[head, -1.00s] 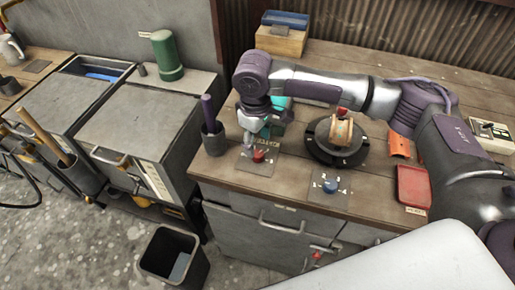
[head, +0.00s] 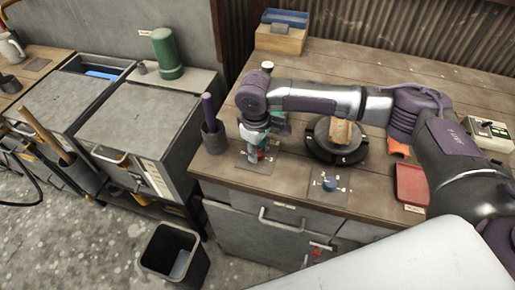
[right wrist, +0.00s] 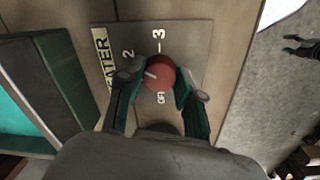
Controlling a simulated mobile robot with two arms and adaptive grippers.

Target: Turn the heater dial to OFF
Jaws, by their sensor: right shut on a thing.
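The heater dial is a red round knob (right wrist: 162,71) on a grey plate (right wrist: 185,48) lettered HEATER, with 2, 3 and OFF visible around it. Its white mark points left in the right wrist view, between the 2 and the left finger, away from OFF at the bottom. My right gripper (right wrist: 157,83) is shut on the knob, one finger on each side. The left finger may hide another label. In the head view, the gripper (head: 256,151) points down over the plate (head: 255,167) and mostly covers the knob. My left gripper is not in view.
A dark cup (head: 214,141) with a purple handle stands close left of the gripper. A red tray (head: 411,186) lies right.

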